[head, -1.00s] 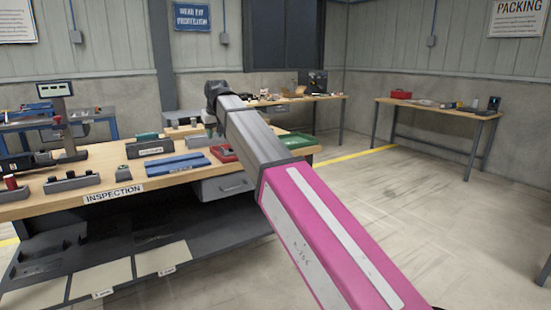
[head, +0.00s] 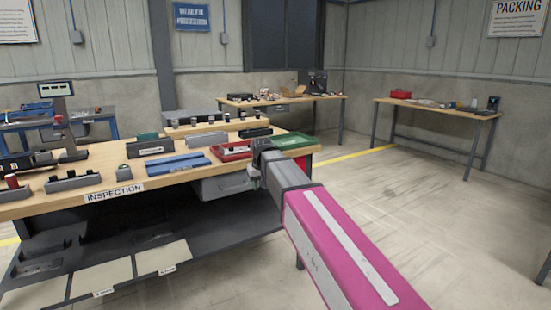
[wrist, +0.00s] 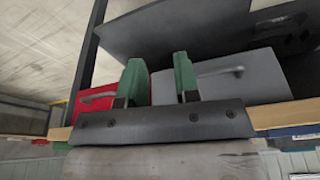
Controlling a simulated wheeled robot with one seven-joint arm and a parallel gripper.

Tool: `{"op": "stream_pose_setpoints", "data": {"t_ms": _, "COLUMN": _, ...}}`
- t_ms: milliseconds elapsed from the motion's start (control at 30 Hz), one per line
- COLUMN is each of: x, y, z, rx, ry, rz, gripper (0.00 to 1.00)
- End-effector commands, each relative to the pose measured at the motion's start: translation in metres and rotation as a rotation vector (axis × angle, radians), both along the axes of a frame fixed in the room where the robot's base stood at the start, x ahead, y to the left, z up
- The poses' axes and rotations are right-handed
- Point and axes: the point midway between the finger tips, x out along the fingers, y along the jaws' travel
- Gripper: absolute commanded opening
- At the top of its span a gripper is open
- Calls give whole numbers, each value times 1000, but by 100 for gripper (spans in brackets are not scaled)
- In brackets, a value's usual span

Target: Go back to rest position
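My gripper (wrist: 158,85) shows in the wrist view as two green-padded fingers standing apart, with nothing between them. In the head view my pink and grey arm reaches from the lower right to the front right corner of the inspection bench (head: 130,194). The hand end (head: 258,172) is small and dark there, beside the bench's front edge near the grey drawer. Its fingers are too small to read in that view. In the wrist view the grey drawer (wrist: 215,82) with its handle and a red drawer-like front (wrist: 97,98) lie beyond the fingers.
The bench top holds a blue fixture (head: 178,164), a red tray (head: 232,151), a green tray (head: 293,140) and several small blocks. A dark lower shelf (head: 215,238) sits under it. Other benches stand at the back. The floor (head: 430,220) on the right is clear.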

Motion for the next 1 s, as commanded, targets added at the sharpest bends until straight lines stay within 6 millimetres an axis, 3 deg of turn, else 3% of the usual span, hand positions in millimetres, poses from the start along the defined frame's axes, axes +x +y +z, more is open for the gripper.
{"op": "stream_pose_setpoints", "data": {"t_ms": 33, "x": -12, "y": -22, "z": -23, "rx": -6, "ry": 18, "rz": -24, "gripper": 29}}
{"op": "stream_pose_setpoints", "data": {"t_ms": 200, "x": -37, "y": -79, "z": -86, "rx": -19, "ry": 66, "rz": -93, "gripper": 29}}
{"op": "stream_pose_setpoints", "data": {"t_ms": 367, "x": -70, "y": -130, "z": -139, "rx": -28, "ry": 111, "rz": -157, "gripper": 29}}
{"op": "stream_pose_setpoints", "data": {"t_ms": 600, "x": -131, "y": -198, "z": -207, "rx": -37, "ry": 178, "rz": -255, "gripper": 29}}
{"op": "stream_pose_setpoints", "data": {"t_ms": 800, "x": -179, "y": -237, "z": -247, "rx": -41, "ry": 225, "rz": -321, "gripper": 29}}
{"op": "stream_pose_setpoints", "data": {"t_ms": 1000, "x": -197, "y": -250, "z": -260, "rx": -41, "ry": 242, "rz": -345, "gripper": 29}}
